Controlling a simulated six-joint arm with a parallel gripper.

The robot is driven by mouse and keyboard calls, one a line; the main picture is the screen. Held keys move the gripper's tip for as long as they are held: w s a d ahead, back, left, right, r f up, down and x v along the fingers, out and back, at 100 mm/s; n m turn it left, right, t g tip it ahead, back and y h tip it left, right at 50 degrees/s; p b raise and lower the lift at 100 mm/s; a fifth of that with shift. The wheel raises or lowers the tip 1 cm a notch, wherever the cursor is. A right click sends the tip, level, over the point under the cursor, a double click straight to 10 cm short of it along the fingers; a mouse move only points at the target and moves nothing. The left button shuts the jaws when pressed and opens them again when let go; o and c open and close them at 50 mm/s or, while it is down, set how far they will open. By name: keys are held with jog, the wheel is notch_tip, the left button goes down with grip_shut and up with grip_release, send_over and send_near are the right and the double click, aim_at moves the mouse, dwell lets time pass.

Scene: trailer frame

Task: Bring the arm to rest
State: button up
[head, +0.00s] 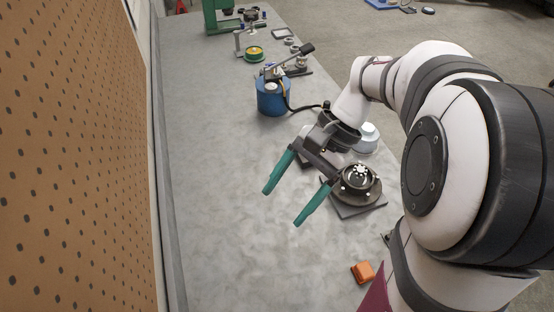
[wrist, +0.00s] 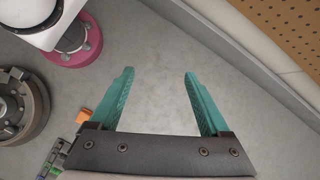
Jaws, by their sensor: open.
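My gripper (head: 284,196) has two teal fingers spread apart with nothing between them. It hangs over the grey bench top (head: 225,210), left of a dark round fixture on a square plate (head: 358,190). In the wrist view the gripper (wrist: 157,72) is open over bare grey surface. My white and black arm reaches in from the right and hides part of the bench's right side.
A blue cylinder (head: 272,97) with a dark cable stands behind the gripper. A green and yellow round piece (head: 254,54) and a green stand (head: 218,18) are farther back. An orange block (head: 363,271) lies near the front. A pegboard wall (head: 70,160) bounds the left. The front-left bench is clear.

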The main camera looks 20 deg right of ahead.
jog(key=s+a+f+n+h, duration=0.1)
jog(key=s+a+n+h, duration=0.1)
jog(key=s, duration=0.4)
jog(key=s+a+f+n+t+h, duration=0.1)
jog(key=s+a+n+h, duration=0.2)
jog(key=s, duration=0.3)
jog(key=shift+s+a+f+n, duration=0.3)
jog(key=shift+s+f+n, duration=0.05)
jog(key=shift+n, duration=0.55)
